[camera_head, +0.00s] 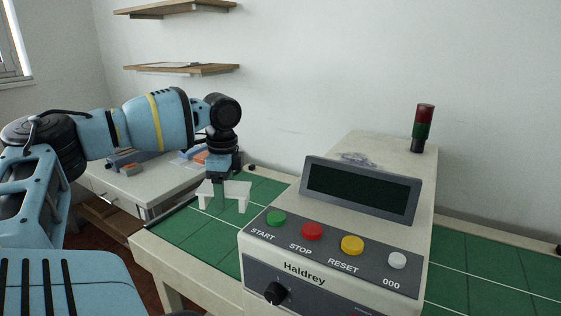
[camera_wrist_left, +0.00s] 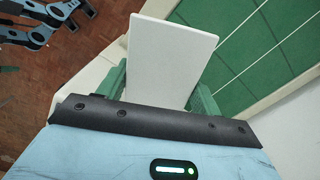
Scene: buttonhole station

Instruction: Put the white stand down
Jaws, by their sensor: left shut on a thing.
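The white stand (camera_head: 238,188), a small flat-topped piece with short legs, is upright at the left end of the green mat (camera_head: 205,236). My left gripper (camera_head: 219,194) points down and is shut on it. In the left wrist view the stand's flat white top (camera_wrist_left: 172,55) reaches out between the green fingers of my left gripper (camera_wrist_left: 163,95). I cannot tell whether its legs touch the mat or hang just above it. My right gripper is not in view.
A Haldrey machine (camera_head: 335,255) with coloured buttons and a dark screen stands right of the stand. A red and green signal light (camera_head: 422,128) rises behind it. A side table (camera_head: 130,185) with tools is at the left. The mat around the stand is clear.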

